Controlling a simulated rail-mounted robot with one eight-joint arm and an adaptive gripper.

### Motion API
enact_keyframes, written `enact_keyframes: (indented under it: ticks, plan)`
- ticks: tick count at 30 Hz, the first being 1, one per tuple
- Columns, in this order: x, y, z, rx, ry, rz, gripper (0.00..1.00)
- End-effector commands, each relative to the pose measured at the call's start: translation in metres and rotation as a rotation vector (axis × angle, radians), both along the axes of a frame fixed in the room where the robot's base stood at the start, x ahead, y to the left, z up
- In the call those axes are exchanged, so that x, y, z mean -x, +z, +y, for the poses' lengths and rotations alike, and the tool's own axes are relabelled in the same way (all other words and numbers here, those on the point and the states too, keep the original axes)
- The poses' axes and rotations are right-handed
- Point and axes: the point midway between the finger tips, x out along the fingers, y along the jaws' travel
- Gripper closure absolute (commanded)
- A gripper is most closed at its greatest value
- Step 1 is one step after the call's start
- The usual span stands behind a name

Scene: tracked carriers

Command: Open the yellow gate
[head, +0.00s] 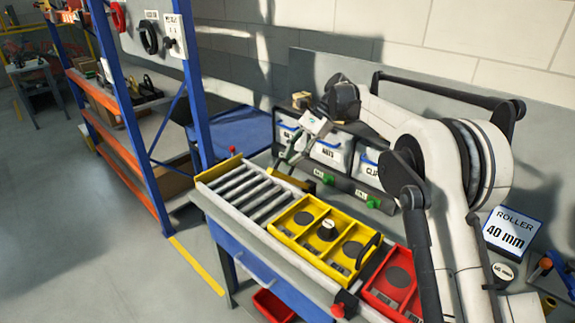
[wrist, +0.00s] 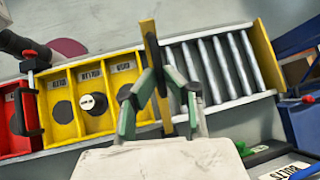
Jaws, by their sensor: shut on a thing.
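The yellow gate (wrist: 152,50) is a narrow bar between the fingers of my gripper (wrist: 160,84) in the wrist view. My gripper is shut on it. There the bar appears to cross the track between the yellow carrier (wrist: 53,78) and the bare rollers (wrist: 213,68). In the head view the gate (head: 287,180) shows as a short yellow bar by the back edge of the track, below my gripper (head: 293,153). The head view does not make clear how far it is turned.
A red carrier (head: 372,293) stands to the right of the yellow one. A yellow end piece (head: 218,168) closes the track's left end. Labelled bins (head: 331,152) stand behind the track. A blue-post shelf (head: 190,85) is at the left. The rollers left of the yellow carrier are empty.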

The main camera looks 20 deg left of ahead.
Motion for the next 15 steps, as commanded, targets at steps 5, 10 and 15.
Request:
enact_keyframes:
  ticks: [5,10,15]
  plan:
    - [-0.010,0.005,-0.003,-0.018,-0.001,0.053,1.00]
    - [-0.015,0.008,-0.005,-0.029,-0.001,0.082,1.00]
    - [-0.018,0.009,-0.006,-0.032,-0.001,0.093,1.00]
